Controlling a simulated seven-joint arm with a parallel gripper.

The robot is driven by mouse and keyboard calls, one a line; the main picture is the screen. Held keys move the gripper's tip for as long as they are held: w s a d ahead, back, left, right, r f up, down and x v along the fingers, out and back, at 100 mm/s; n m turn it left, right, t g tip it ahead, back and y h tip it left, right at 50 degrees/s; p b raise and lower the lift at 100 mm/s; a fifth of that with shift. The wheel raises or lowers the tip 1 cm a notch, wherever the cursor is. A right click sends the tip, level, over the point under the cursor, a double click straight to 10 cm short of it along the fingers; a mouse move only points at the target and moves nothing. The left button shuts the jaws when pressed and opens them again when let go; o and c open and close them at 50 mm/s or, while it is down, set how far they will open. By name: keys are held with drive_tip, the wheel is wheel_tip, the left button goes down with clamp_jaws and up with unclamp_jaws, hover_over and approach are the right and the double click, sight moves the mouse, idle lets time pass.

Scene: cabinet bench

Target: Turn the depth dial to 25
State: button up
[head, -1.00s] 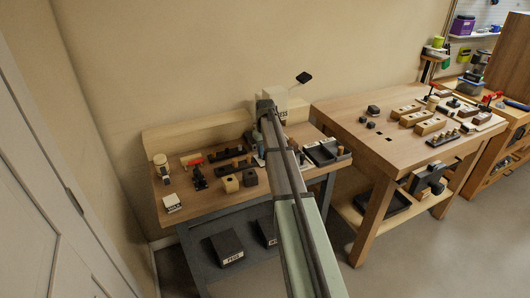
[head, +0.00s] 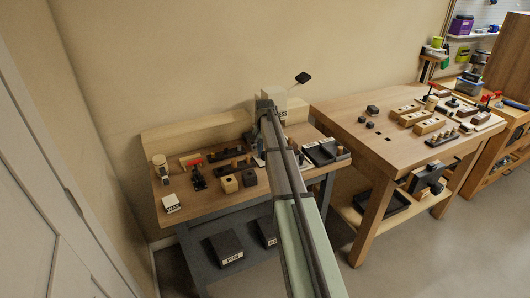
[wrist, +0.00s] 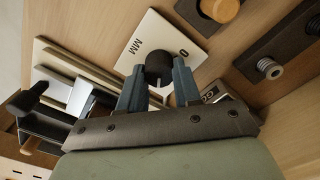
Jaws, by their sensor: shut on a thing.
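The depth dial is a black round knob (wrist: 159,66) on a white square plate (wrist: 133,60) marked "MM" and "0" in the wrist view. A pale pointer line shows on the knob's near side, between the fingers. My gripper (wrist: 159,86) has its two blue-grey fingers on either side of the knob and is shut on it. The number the pointer stands at cannot be read, as the fingers and palm hide the near part of the plate.
In the wrist view, a dark block with a wooden peg (wrist: 224,10) and a dark block with metal studs (wrist: 268,68) lie to the right. Stacked plates and a black clamp-like part (wrist: 40,100) lie to the left. A second bench (head: 400,135) stands at the right in the head view.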

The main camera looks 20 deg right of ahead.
drive_tip(key=shift+m, duration=0.3)
idle(0.4)
drive_tip(key=o, duration=1.1)
drive_tip(key=shift+c, duration=0.2)
wheel_tip(320, 180, up, 14)
drive_tip(key=shift+f, duration=0.1)
